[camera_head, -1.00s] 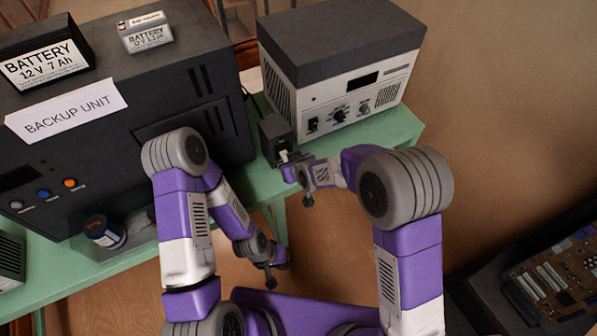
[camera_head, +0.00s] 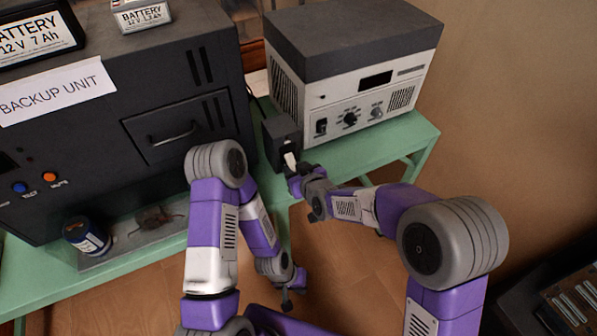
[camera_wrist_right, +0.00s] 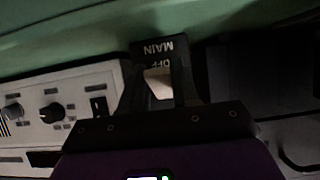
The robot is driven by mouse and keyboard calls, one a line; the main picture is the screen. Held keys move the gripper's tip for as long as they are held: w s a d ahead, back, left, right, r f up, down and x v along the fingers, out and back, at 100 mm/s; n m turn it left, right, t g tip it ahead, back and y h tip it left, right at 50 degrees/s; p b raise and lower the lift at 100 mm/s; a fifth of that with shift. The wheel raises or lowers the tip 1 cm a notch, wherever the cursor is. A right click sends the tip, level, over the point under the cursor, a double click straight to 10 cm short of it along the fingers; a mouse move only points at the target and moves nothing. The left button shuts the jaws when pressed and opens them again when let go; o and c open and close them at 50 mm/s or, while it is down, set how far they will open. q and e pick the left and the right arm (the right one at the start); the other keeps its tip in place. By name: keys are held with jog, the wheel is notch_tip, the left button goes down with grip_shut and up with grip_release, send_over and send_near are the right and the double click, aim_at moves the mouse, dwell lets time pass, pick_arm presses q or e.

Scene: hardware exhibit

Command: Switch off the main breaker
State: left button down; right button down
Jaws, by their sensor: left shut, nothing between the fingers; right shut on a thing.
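The main breaker (camera_head: 282,138) is a small dark box on the green bench, between the backup unit and the white power supply. Its pale lever (camera_head: 290,160) sticks out at the front. My right gripper (camera_head: 293,174) is at the breaker's front, shut on the lever. The fingers partly hide the lever. My left gripper (camera_head: 290,287) is shut and empty, low in front of the bench.
The black backup unit (camera_head: 90,150) stands left of the breaker, with batteries (camera_head: 140,14) on top. The white power supply (camera_head: 340,95) with knobs is on the right. A blue can (camera_head: 86,236) stands on the left of the bench (camera_head: 410,135). Floor in front is clear.

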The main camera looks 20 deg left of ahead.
jog(key=c, duration=0.9)
grip_release()
jog(key=p+v, duration=0.1)
jog(key=v, duration=0.6)
jog(key=shift+s+d+r+p, duration=0.15)
jog(key=shift+s+p, duration=0.1)
jog(key=shift+p, duration=0.1)
